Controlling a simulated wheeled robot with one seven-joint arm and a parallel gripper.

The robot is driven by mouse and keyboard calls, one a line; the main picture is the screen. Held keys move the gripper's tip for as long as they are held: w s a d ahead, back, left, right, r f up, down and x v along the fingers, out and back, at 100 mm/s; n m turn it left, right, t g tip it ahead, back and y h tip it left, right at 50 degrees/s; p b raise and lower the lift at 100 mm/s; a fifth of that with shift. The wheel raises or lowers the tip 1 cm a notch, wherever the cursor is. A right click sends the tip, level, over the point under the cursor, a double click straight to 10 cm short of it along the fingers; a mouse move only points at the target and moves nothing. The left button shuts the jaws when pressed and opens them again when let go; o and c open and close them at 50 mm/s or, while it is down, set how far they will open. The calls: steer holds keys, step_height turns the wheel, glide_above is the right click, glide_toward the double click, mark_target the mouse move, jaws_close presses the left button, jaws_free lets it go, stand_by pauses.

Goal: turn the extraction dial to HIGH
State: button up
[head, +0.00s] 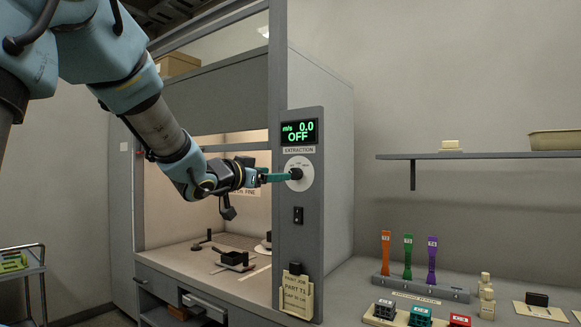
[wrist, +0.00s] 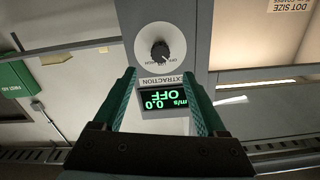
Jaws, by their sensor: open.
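The extraction dial (head: 297,173) is a dark knob on a round white plate, on the grey front post of the fume hood. In the wrist view the dial (wrist: 160,52) appears upside down, just beyond the fingertips. The display (head: 299,132) above it reads "m/s 0.0 OFF"; it also shows between the fingers in the wrist view (wrist: 164,101). My gripper (head: 287,177) has green fingers and points at the dial from the left. In the wrist view my gripper (wrist: 162,80) is open and empty, and its fingers appear apart from the knob.
A black switch (head: 298,215) sits below the dial on the post. A paper card (head: 296,293) hangs lower down. A shelf (head: 470,156) is on the right wall. A rack (head: 420,288) with several coloured tools stands on the bench at the right.

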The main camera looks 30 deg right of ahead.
mark_target(293, 173)
steer(key=p+x, duration=0.2)
steer(key=x, duration=0.7)
steer(key=shift+w+d+f, duration=0.1)
steer(key=shift+w+d, duration=0.05)
steer(key=shift+d, duration=0.05)
jaws_close()
